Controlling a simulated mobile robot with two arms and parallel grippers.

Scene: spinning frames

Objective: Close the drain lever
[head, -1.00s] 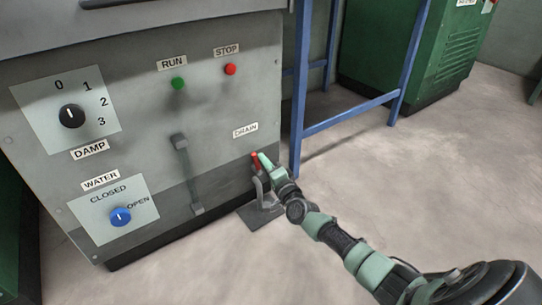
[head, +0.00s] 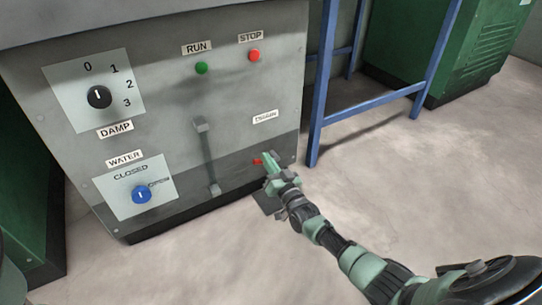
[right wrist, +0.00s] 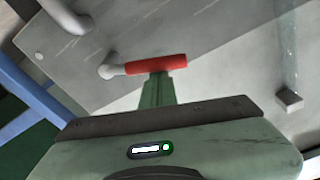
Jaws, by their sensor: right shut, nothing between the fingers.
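The drain lever (head: 257,162) has a red grip and sits low at the right of the grey machine front, below the DRAIN label (head: 265,117). In the right wrist view its red grip (right wrist: 157,65) lies nearly level across the picture, on a pale bent arm at its left end. My right gripper (head: 268,158) is shut and empty, its tips up against or just beside the grip. In the right wrist view the shut fingers (right wrist: 157,84) reach the grip's near edge; I cannot tell if they touch. The gripper hides part of the lever in the head view. My left gripper is not in view.
The front also has a blue water knob (head: 141,195), a black damp knob (head: 99,97), a green run button (head: 201,68), a red stop button (head: 254,55) and a vertical handle (head: 207,158). A blue frame (head: 318,110) stands close right. Floor at right is clear.

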